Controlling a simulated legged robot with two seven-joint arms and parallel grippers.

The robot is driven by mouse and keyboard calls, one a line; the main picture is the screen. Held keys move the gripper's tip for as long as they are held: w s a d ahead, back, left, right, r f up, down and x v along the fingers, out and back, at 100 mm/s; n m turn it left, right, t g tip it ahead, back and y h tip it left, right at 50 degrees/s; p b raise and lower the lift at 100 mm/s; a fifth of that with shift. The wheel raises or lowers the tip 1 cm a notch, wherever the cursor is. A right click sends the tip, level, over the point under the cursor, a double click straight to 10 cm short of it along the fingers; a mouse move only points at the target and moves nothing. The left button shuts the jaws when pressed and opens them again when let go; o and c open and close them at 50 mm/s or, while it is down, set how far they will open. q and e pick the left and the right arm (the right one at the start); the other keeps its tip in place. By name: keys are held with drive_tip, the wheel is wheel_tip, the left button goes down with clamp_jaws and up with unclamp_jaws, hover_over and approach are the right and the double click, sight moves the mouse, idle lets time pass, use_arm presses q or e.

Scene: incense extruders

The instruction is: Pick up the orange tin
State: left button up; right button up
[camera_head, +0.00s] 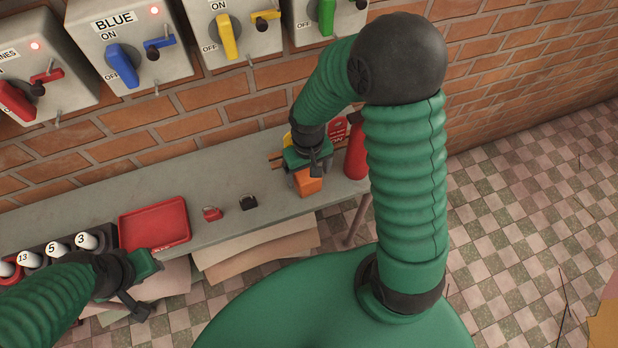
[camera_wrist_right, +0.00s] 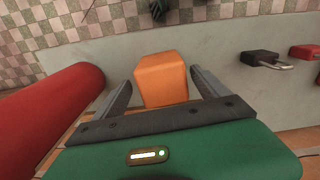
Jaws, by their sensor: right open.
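The orange tin (camera_head: 308,182) sits on the grey shelf near its right end. It also shows in the right wrist view (camera_wrist_right: 161,78), between the two jaws. My right gripper (camera_head: 305,179) is open, with one finger on each side of the tin. In the right wrist view the right gripper (camera_wrist_right: 162,90) shows a gap between the tin and each finger. My left gripper (camera_head: 146,284) is at the lower left, in front of the numbered white pieces; how far its jaws are apart is unclear.
A red cylinder (camera_head: 355,152) stands close to the right gripper; it is large in the right wrist view (camera_wrist_right: 45,115). A black padlock (camera_head: 248,203), a red padlock (camera_head: 212,213) and a red tray (camera_head: 153,225) lie left along the grey shelf (camera_head: 200,190). Switch boxes hang on the brick wall.

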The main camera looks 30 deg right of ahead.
drive_tip(key=f, duration=0.3)
drive_tip(key=shift+a, duration=0.25)
drive_tip(key=shift+f, duration=0.2)
drive_tip(key=shift+d, duration=0.1)
drive_tip(key=shift+c, duration=1.4)
drive_tip(key=shift+d, duration=0.1)
drive_tip(key=c, duration=0.5)
drive_tip(key=shift+a, duration=0.2)
drive_tip(key=c, duration=0.9)
use_arm(q)
drive_tip(key=shift+a+f, duration=0.3)
drive_tip(key=shift+a, duration=0.1)
use_arm(e)
drive_tip(key=shift+r, duration=0.1)
